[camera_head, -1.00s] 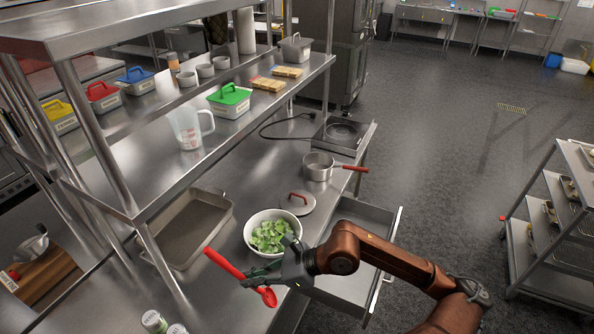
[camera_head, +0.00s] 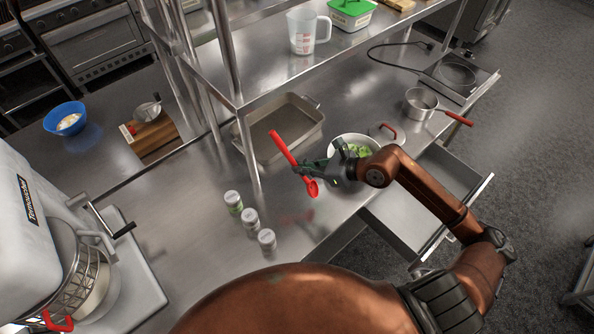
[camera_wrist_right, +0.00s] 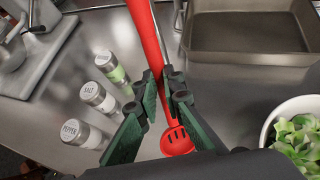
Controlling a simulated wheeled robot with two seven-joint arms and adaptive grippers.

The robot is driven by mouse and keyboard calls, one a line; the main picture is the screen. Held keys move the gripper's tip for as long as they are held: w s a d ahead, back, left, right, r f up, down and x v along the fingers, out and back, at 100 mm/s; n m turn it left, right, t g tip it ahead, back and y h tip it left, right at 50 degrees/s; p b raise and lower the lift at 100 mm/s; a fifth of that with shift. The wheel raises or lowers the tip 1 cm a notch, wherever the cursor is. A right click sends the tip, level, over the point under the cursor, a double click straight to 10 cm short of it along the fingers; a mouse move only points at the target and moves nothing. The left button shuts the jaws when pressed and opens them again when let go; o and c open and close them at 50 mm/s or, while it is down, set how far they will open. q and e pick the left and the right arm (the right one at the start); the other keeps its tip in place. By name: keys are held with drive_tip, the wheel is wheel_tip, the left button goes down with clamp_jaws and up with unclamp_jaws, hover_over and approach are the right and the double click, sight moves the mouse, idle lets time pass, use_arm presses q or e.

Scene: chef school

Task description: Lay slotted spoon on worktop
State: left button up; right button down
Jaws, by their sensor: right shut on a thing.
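The red slotted spoon (camera_head: 284,148) is held in my right gripper (camera_head: 304,169), above the steel worktop (camera_head: 190,257). In the right wrist view, the right gripper (camera_wrist_right: 165,100) is shut on the spoon's handle (camera_wrist_right: 143,30). The spoon's slotted head (camera_wrist_right: 177,141) hangs below the fingers, toward the bottom of that view. In the head view a faint red reflection shows on the worktop below the spoon, so it appears raised. My left gripper is not in view.
Several shakers (camera_head: 250,219) stand left of the spoon. A deep pan (camera_head: 316,113) and a white bowl of greens (camera_head: 338,142) lie behind and right. A drawer (camera_head: 405,208) is open. A mixer (camera_head: 30,200) stands far left. Worktop around the shakers is clear.

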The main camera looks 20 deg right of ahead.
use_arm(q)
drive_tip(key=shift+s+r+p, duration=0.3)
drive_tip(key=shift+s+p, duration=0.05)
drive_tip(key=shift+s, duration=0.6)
use_arm(e)
wheel_tip(320, 180, down, 6)
drive_tip(key=w, duration=0.2)
drive_tip(key=shift+w+a+f, duration=0.2)
drive_tip(key=shift+w+a, duration=0.2)
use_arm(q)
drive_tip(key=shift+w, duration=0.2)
use_arm(e)
drive_tip(key=shift+f, duration=0.1)
drive_tip(key=shift+f, duration=0.15)
drive_tip(key=c, duration=2.1)
unclamp_jaws()
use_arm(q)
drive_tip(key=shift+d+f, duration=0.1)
